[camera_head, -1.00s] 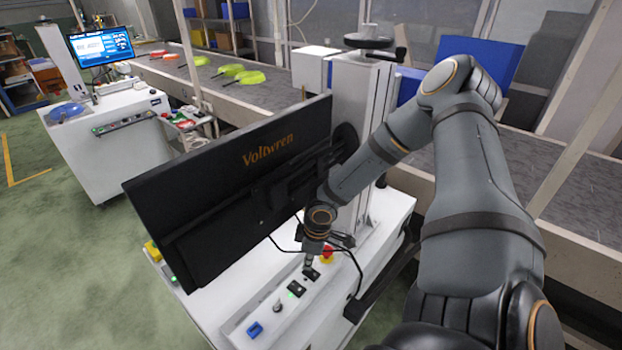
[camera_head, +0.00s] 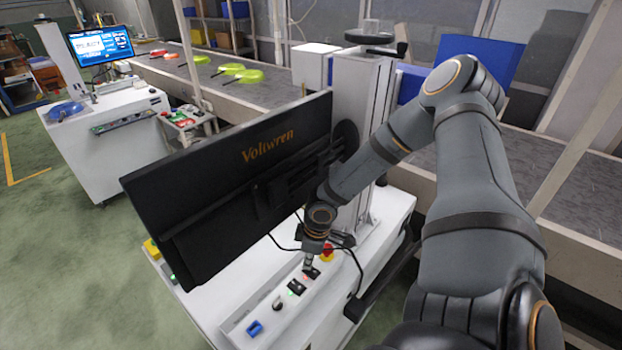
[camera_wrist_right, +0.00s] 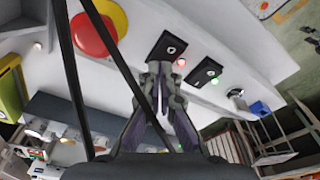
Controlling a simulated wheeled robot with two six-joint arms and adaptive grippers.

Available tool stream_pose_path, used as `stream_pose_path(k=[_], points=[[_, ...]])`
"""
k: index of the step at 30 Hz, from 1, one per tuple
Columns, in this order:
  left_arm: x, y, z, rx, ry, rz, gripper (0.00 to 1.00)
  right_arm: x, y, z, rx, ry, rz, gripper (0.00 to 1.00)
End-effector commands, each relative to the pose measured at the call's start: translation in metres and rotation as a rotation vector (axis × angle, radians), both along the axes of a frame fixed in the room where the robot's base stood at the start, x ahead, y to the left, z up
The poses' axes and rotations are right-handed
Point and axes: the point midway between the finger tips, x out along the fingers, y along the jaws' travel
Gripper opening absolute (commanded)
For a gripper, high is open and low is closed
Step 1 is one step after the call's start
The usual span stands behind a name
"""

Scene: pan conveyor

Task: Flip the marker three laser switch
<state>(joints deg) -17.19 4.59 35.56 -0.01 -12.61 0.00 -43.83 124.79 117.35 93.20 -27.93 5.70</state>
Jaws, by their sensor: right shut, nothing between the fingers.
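Two black rocker switches sit on the sloped white panel (camera_head: 240,325) of the marker with the "Voltwren" monitor (camera_head: 240,170). The upper switch (camera_wrist_right: 168,47) has a red lit lamp (camera_wrist_right: 181,62) beside it; the other switch (camera_wrist_right: 205,75) has a green lit lamp (camera_wrist_right: 214,81). No readable label tells which is the laser switch. My right gripper (camera_head: 309,264) is shut and empty, its fingertips at the upper switch (camera_head: 312,273). In the wrist view the fingertips (camera_wrist_right: 161,72) lie just below that switch; contact is unclear. My left gripper is not in view.
A red stop button on a yellow base (camera_wrist_right: 94,33) is close beside the gripper. A dark cable crosses in front of it. A knob (camera_head: 278,304) and a blue part (camera_head: 254,329) are further down the panel. The conveyor (camera_head: 270,95) runs behind.

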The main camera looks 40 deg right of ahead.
Motion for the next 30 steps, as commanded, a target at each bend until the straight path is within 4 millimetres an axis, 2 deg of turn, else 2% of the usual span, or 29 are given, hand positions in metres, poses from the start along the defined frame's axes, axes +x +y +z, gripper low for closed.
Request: stream_pose_path(k=[3, 19, 30], points=[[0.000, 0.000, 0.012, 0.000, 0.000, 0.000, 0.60, 0.001, 0.000, 0.015, 0.000, -0.002, 0.000, 0.00], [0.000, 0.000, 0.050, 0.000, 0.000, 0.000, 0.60, 0.000, 0.000, 0.064, 0.001, -0.001, 0.000, 0.00], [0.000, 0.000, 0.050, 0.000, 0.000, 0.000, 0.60, 0.000, 0.000, 0.066, -0.001, -0.001, 0.000, 0.00]])
